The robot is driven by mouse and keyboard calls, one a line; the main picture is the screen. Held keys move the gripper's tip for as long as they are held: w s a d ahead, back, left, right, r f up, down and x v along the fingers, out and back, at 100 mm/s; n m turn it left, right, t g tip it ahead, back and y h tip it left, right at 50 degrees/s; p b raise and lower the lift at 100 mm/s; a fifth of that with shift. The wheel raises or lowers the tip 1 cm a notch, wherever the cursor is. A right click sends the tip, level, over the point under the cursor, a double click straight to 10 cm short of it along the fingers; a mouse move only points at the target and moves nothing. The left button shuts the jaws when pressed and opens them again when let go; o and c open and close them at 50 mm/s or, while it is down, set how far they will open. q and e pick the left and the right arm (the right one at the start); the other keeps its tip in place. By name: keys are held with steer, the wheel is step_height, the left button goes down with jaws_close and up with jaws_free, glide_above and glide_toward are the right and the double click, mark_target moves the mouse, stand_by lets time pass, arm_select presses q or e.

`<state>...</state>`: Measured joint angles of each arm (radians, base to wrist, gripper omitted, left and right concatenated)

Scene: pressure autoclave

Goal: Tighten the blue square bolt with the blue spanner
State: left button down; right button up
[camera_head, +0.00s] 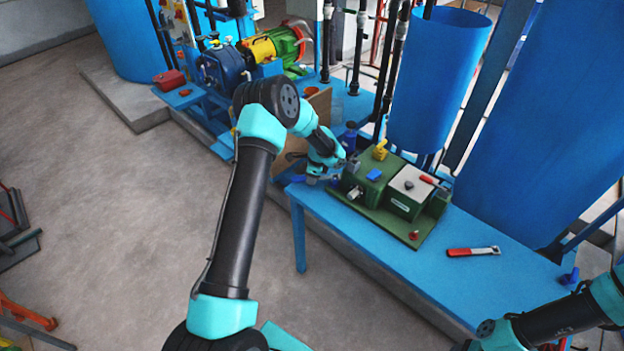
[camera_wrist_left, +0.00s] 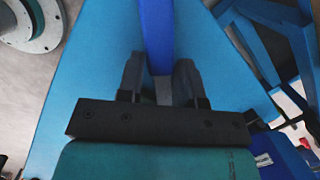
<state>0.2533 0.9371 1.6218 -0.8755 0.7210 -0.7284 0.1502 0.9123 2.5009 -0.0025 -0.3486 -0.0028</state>
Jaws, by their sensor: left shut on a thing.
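In the left wrist view a long blue bar (camera_wrist_left: 158,36), which looks like the blue spanner's handle, lies between the two dark fingers of my left gripper (camera_wrist_left: 160,82). The fingers are shut on it; its working end is out of that view. In the head view my left gripper (camera_head: 349,165) is at the left end of the green machine (camera_head: 397,226), over the blue bench. I cannot tell which is the square bolt. My right gripper is not visible.
A red-handled tool (camera_head: 473,251) lies on the blue bench (camera_head: 500,286), right of the machine. A yellow part (camera_head: 380,150) stands at the machine's back. A blue tank (camera_head: 435,85) and dark pipes rise behind. The bench's right front is mostly clear.

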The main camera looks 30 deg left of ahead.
arm_select(q)
steer(key=shift+w+a+f+m, duration=0.1)
steer(key=shift+w+m, duration=0.45)
steer(key=shift+m, duration=0.3)
steer(key=shift+w+a+f+m, duration=0.1)
steer(key=shift+w+m, duration=0.45)
steer(key=shift+m, duration=0.3)
steer(key=shift+w+m+t, duration=0.6)
steer(key=shift+w+m, duration=0.85)
steer(key=shift+m, duration=0.45)
steer(key=c, duration=1)
jaws_free()
steer(key=shift+a, duration=0.1)
steer(key=shift+c, duration=0.2)
steer(key=o, duration=0.3)
steer(key=shift+w+r, duration=0.1)
steer(key=shift+r, duration=0.05)
steer(key=shift+o, duration=0.2)
steer(key=shift+r, duration=0.15)
